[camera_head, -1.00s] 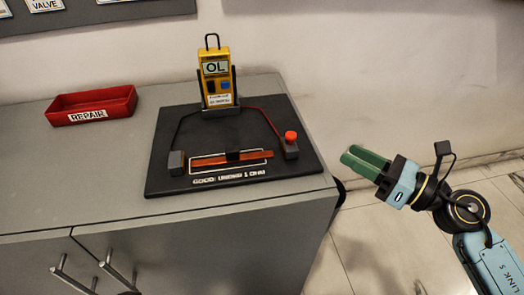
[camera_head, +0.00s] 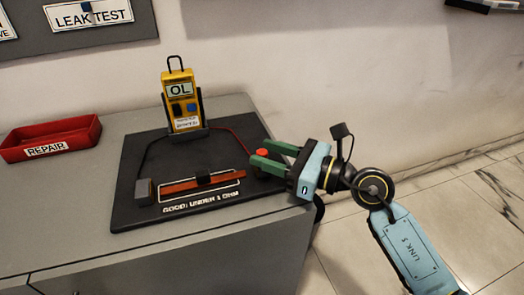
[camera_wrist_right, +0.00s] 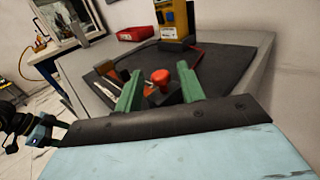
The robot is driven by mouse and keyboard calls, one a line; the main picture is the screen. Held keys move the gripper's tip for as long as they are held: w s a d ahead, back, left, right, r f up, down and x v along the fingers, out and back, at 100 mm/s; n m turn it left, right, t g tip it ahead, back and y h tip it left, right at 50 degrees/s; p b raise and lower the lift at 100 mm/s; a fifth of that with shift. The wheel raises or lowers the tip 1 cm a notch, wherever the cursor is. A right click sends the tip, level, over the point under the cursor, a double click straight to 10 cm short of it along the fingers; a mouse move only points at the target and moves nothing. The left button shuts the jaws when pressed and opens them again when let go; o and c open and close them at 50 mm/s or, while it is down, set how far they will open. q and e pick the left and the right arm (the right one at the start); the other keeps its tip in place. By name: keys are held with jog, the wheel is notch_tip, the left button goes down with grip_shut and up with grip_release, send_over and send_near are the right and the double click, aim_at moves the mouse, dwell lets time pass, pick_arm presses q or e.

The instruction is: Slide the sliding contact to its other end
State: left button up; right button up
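My right gripper (camera_head: 256,158) has two green fingers, apart and empty. It is right of the bar, with its fingertips by the red knob (camera_head: 262,154) at the bar's right end. In the right wrist view the red knob (camera_wrist_right: 160,77) shows between the fingers (camera_wrist_right: 158,84); I cannot tell if they touch it.
A yellow meter (camera_head: 181,101) reading "OL" stands in a black holder at the back of the board (camera_head: 131,213). Wires run from it to a grey block (camera_head: 144,191) and the red-knob post. A red "REPAIR" tray (camera_head: 52,138) sits left on the grey cabinet.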

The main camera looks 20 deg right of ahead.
jog(key=shift+x, duration=0.95)
grip_shut()
